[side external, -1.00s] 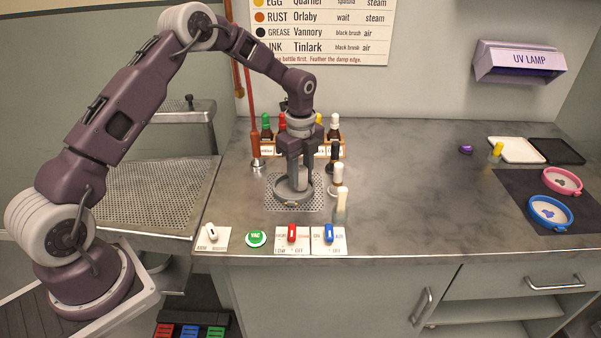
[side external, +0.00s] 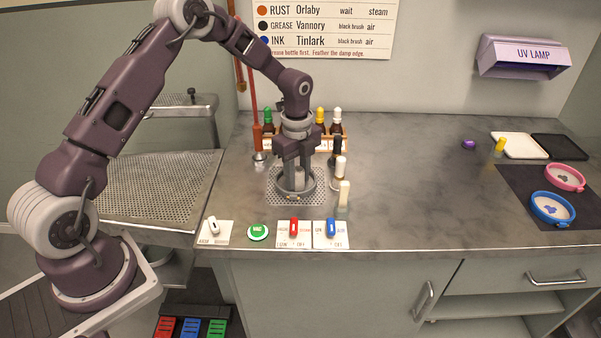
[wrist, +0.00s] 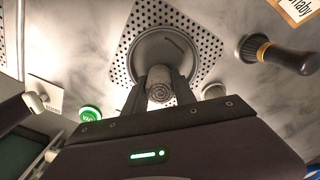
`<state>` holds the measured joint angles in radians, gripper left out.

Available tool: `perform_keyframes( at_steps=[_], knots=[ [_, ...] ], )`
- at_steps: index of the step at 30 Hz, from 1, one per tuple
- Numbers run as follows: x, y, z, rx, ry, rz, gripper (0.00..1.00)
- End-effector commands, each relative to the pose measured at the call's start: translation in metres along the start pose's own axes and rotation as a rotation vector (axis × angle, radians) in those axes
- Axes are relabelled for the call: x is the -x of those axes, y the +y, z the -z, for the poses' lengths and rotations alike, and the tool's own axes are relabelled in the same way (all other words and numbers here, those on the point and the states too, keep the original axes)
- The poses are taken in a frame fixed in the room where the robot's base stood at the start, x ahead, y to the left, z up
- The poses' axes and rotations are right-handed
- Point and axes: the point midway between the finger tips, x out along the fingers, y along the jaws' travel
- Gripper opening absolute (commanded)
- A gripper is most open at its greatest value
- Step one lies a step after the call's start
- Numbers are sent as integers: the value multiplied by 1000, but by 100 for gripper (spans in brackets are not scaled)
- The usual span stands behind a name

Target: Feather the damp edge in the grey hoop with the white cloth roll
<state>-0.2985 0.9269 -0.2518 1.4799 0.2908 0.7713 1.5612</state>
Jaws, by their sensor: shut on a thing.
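My gripper (side external: 298,182) points down over the grey hoop (side external: 292,201) and is shut on the white cloth roll (side external: 299,180). The roll stands upright between the fingers, inside the hoop's outline. In the wrist view the roll's coiled end (wrist: 160,88) shows between the fingers, over the near part of the grey hoop (wrist: 133,62). Grey fabric (wrist: 160,50) fills the hoop, with a thin dark mark toward its far side. I cannot tell whether the roll touches the fabric. The damp edge is not clear; the gripper hides part of the hoop.
The hoop lies on a perforated plate (side external: 274,197). White-topped items (side external: 343,195) and a dark brush (side external: 336,150) stand close at its right. Bottles in a wooden rack (side external: 325,142) are behind; switches (side external: 294,229) are in front. Blue (side external: 573,216) and pink (side external: 580,183) hoops lie far right.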

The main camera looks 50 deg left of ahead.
Motion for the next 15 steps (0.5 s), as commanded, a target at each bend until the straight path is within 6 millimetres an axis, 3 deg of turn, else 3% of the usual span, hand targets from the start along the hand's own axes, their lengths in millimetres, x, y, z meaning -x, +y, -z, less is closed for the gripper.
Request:
perform_keyframes(
  at_steps=[15],
  knots=[
    [-2,12,-15,0,0,-3,0]
  ],
)
